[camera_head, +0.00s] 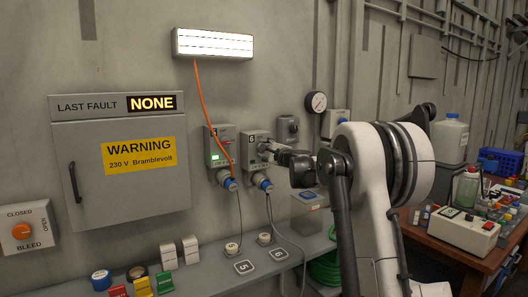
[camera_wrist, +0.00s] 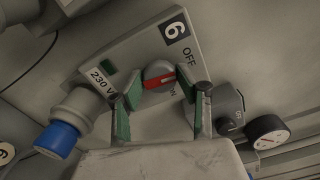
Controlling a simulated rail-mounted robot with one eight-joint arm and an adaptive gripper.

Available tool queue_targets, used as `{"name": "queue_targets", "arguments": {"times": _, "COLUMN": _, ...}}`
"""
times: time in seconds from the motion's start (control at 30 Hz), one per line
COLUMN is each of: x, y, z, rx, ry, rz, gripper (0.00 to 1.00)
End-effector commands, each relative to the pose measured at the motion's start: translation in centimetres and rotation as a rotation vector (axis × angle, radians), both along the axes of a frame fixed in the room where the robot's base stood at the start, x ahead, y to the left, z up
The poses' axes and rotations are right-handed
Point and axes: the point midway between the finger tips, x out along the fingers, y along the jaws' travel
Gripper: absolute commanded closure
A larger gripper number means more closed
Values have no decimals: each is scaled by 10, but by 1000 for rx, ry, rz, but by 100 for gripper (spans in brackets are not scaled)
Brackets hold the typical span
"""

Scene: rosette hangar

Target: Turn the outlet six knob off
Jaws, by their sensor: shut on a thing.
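The outlet six box (camera_head: 254,158) is a grey unit on the wall, marked 6. It fills the middle of the wrist view (camera_wrist: 195,50), tilted there, with an OFF label, a 230 V label and a dark green indicator. Its round grey knob (camera_wrist: 158,74) carries a red bar and sits below and left of the OFF label. My gripper (camera_wrist: 160,106) has its green-padded fingers on either side of the knob, shut on it. The lower part of the knob's surround is hidden by my gripper.
A blue-collared plug (camera_wrist: 58,138) sits in the outlet's socket. The outlet five box (camera_head: 216,147), with a lit green light and orange cable, stands to the left. A gauge (camera_wrist: 267,132) is close on the right. A ledge (camera_head: 206,274) runs below.

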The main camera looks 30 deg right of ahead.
Motion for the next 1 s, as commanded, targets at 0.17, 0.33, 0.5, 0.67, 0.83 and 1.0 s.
{"name": "queue_targets", "arguments": {"times": 0.17, "x": 0, "y": 0, "z": -1, "rx": -75, "ry": -6, "rz": 0, "gripper": 93}}
{"name": "queue_targets", "arguments": {"times": 0.33, "x": 0, "y": 0, "z": -1, "rx": -112, "ry": -9, "rz": 0, "gripper": 93}}
{"name": "queue_targets", "arguments": {"times": 0.5, "x": 0, "y": 0, "z": 0, "rx": -126, "ry": -10, "rz": 0, "gripper": 93}}
{"name": "queue_targets", "arguments": {"times": 0.67, "x": 0, "y": 0, "z": 0, "rx": -127, "ry": -10, "rz": 0, "gripper": 93}}
{"name": "queue_targets", "arguments": {"times": 0.83, "x": 0, "y": 0, "z": 0, "rx": -126, "ry": -10, "rz": 0, "gripper": 66}}
{"name": "queue_targets", "arguments": {"times": 1.0, "x": 0, "y": 0, "z": 0, "rx": -125, "ry": -10, "rz": 0, "gripper": 48}}
